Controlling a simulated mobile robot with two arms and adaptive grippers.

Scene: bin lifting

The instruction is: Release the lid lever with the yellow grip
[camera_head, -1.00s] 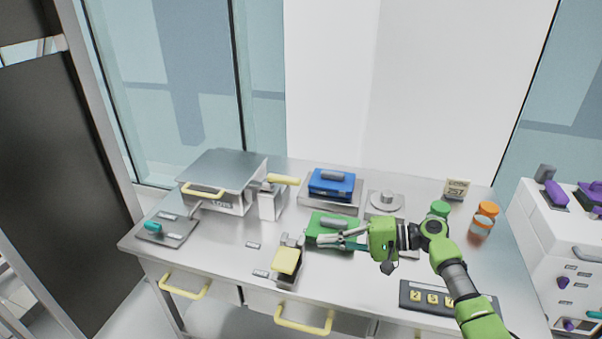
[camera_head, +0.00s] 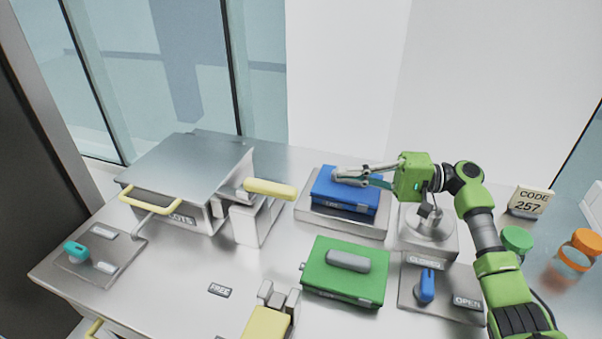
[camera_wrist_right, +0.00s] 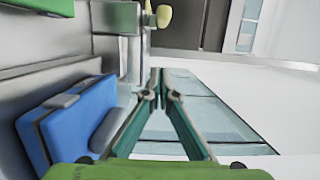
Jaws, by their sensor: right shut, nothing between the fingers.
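The lever with the yellow grip (camera_head: 270,188) stands on a metal block beside the right side of the grey lidded bin (camera_head: 185,165). Its grip lies roughly level and points right. A yellow shape at the top of the right wrist view (camera_wrist_right: 164,15) looks like this grip. My right gripper (camera_head: 338,175) is shut and empty, over the blue case (camera_head: 345,208) and to the right of the yellow grip, apart from it. Its narrow fingers meet at the tips in the right wrist view (camera_wrist_right: 158,85). My left gripper is not in view.
A green case (camera_head: 320,282) lies in front of the blue case. A blue switch (camera_head: 427,287) sits on a plate at right. A yellow-topped fixture (camera_head: 268,322) stands at the front edge. A teal knob (camera_head: 76,250) is at left. Bare table lies around the FREE label (camera_head: 219,290).

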